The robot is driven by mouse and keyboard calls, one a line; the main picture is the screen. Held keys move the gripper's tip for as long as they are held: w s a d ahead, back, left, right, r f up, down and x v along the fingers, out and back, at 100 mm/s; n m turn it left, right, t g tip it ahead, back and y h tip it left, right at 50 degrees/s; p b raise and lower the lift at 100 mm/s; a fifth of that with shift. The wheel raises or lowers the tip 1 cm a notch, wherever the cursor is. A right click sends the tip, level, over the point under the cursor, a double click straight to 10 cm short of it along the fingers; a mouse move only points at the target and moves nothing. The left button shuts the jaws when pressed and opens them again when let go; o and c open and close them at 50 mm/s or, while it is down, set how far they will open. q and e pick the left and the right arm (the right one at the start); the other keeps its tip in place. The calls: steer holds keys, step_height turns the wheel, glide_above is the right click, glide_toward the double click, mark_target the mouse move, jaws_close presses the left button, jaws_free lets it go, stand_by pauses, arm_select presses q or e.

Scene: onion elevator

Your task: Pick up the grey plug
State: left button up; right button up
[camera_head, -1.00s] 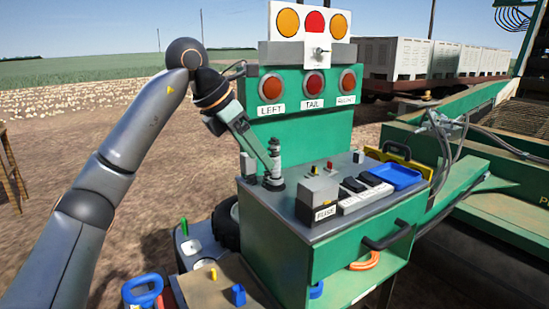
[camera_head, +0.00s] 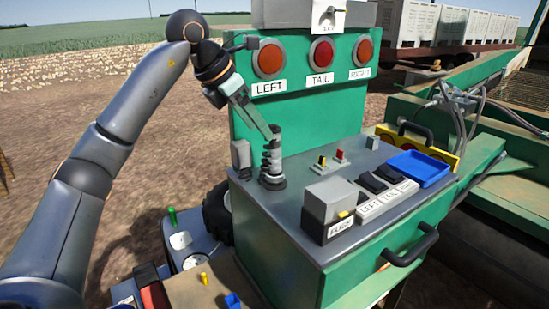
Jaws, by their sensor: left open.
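My left gripper (camera_head: 262,118) comes down from the left arm over the back left of the green console's grey top (camera_head: 295,178). Its tip is at the upper end of a ribbed dark-and-grey post (camera_head: 272,165) on that top; I cannot tell whether they touch. The jaws are small and hard to make out, with nothing visibly held. I cannot tell for sure which thing is the grey plug. A small grey block (camera_head: 372,142) sits at the top's back edge, and another grey block (camera_head: 241,156) is at its left edge. My right gripper is not in view.
A grey box (camera_head: 328,203) with a labelled front, a row of switches (camera_head: 384,183) and a blue tray (camera_head: 418,168) occupy the console's right side. Red lamps (camera_head: 270,59) rise on the back panel. A dark handle (camera_head: 410,247) juts from the front.

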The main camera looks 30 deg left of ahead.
mark_target(270, 148)
arm_select(q)
steer(key=x, duration=0.4)
steer(key=shift+f, duration=0.15)
steer(key=x, duration=0.5)
steer(key=shift+s+d+f+p, duration=0.15)
steer(key=shift+s+p, duration=0.05)
steer(key=shift+p, duration=0.15)
jaws_close()
